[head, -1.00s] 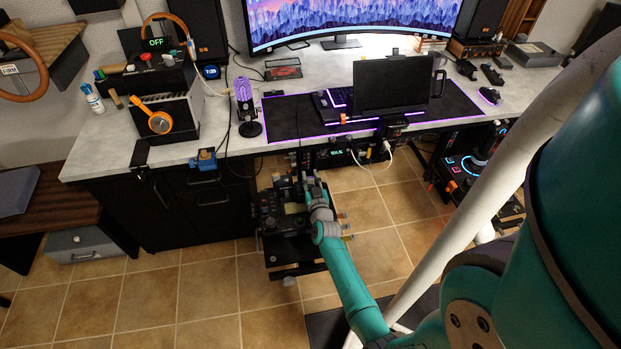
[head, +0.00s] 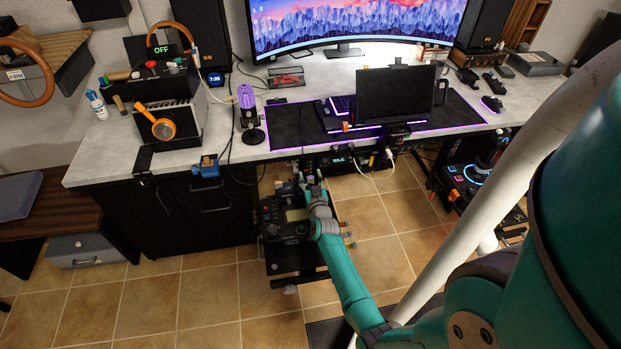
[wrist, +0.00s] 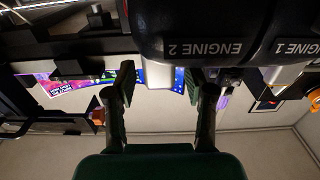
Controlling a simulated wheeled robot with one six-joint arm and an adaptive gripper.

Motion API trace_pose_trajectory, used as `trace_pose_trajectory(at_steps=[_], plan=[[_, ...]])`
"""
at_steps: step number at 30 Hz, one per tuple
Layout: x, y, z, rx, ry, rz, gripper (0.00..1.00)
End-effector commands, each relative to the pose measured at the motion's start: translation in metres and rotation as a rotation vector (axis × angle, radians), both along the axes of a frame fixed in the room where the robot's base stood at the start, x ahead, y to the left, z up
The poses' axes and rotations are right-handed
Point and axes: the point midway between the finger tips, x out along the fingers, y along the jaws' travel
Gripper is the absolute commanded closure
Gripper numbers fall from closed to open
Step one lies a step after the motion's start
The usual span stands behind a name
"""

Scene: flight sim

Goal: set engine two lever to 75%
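The engine two lever (wrist: 190,35) is a black rounded handle marked "ENGINE 2", at the top middle of the wrist view, which looks upside down. The engine one lever (wrist: 295,40) is beside it on the right. My gripper (wrist: 165,85) is open below the engine two lever in the picture, with a finger on each side of a pale metal part; contact cannot be told. In the head view my gripper (head: 310,183) is over the throttle unit (head: 285,228) on a low black stand. The levers are too small to tell apart there.
The desk (head: 230,165) overhangs just behind the stand, with a purple-lit mat, laptop (head: 395,92) and microphone (head: 247,108). White cables hang from the desk front. A joystick stand (head: 475,175) is to the right.

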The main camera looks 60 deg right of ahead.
Motion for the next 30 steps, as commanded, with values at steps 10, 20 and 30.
trace_pose_trajectory(at_steps=[10,20,30], plan=[[-0.004,0.004,0.0,0.0,0.0,0.0,0.46],[-0.037,0.044,-0.001,0.001,0.001,0.0,0.46],[-0.071,0.083,0.0,0.0,0.0,0.0,0.46]])
